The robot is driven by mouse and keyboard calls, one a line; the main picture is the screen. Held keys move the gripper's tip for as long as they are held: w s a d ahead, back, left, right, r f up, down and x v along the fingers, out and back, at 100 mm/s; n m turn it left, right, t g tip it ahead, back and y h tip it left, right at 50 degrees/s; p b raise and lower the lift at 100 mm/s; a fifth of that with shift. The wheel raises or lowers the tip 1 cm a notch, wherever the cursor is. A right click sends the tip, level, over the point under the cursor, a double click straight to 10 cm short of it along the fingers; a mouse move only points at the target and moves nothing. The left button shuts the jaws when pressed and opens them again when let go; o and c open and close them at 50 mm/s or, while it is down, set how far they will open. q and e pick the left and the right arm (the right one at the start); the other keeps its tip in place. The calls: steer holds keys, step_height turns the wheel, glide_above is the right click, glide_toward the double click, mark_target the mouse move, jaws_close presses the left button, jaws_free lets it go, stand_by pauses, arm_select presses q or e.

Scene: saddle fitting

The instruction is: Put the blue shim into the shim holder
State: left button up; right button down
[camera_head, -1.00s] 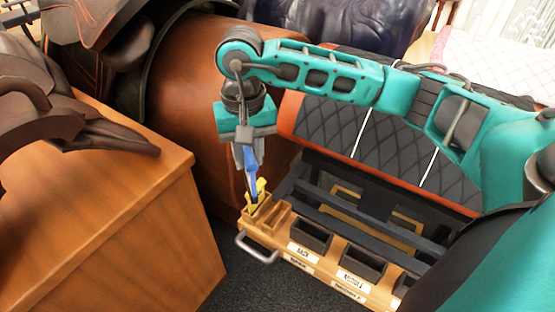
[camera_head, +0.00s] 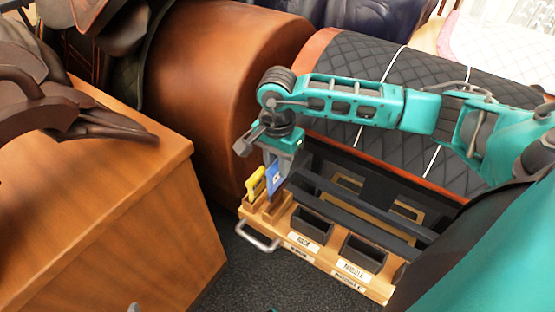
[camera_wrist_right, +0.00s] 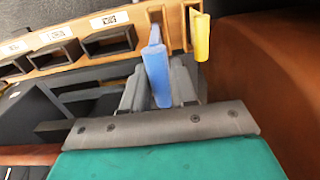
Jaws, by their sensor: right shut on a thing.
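The blue shim (camera_head: 275,178) is a flat blue strip, held steeply over the wooden shim holder (camera_head: 270,209). My right gripper (camera_head: 272,163) is shut on its upper part. In the right wrist view, the blue shim (camera_wrist_right: 158,72) sits between the two grey fingers of my right gripper (camera_wrist_right: 158,88). Its far end reaches the holder's wooden edge; I cannot tell whether it is inside a slot. A yellow shim (camera_head: 256,184) stands in the holder just left of the blue one; it also shows in the right wrist view (camera_wrist_right: 200,38). My left gripper is not in view.
Dark open bins (camera_head: 312,224) with labels line the wooden tray to the right of the holder. A metal handle (camera_head: 257,237) sticks out at its front left. A wooden cabinet (camera_head: 110,215) stands left, and a brown leather barrel (camera_head: 215,85) rises behind.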

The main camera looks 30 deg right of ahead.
mark_target(278, 185)
steer(key=shift+f+b, duration=2.25)
steer(key=shift+f, duration=1.2)
steer(key=shift+f+b, duration=0.45)
steer(key=shift+f, duration=0.35)
steer(key=c, duration=0.8)
jaws_free()
step_height(278, 185, up, 13)
steer(key=p, duration=0.2)
steer(key=shift+p, duration=0.4)
